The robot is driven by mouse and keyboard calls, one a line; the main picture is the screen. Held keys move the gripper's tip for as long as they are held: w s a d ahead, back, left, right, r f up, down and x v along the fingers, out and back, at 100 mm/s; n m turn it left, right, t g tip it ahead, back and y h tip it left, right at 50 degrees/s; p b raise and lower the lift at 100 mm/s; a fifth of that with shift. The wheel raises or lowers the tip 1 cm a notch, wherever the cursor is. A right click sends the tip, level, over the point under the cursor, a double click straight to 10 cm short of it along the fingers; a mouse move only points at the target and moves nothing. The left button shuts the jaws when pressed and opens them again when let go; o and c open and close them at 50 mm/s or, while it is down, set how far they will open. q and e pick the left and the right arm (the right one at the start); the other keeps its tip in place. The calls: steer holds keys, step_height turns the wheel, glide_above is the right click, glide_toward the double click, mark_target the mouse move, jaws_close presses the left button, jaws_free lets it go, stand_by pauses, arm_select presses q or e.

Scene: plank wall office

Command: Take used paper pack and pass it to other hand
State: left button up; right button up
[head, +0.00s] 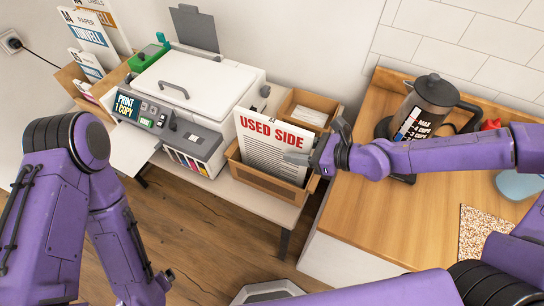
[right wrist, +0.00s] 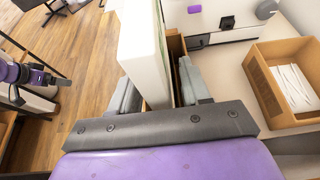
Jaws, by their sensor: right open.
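The used paper pack (head: 272,148), a white block marked "USED SIDE" in red, stands upright in a wooden tray (head: 262,178) beside the printer. My right gripper (head: 316,145) is at the pack's right edge. In the right wrist view the pack (right wrist: 143,60) stands between the two open fingers (right wrist: 158,88); I cannot tell whether either finger touches it. My left arm (head: 120,235) hangs at the left of the head view, and the state of its gripper cannot be made out.
The printer (head: 195,90) stands left of the tray. A second wooden tray with white paper (head: 310,114) is behind the pack. On the right, the wooden counter (head: 350,210) holds a coffee press (head: 425,108). Wooden floor lies in front of the printer stand.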

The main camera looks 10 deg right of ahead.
steer(key=shift+w+a+f, duration=0.1)
steer(key=shift+w, duration=0.1)
steer(key=shift+s, duration=0.1)
jaws_close()
stand_by(1.2)
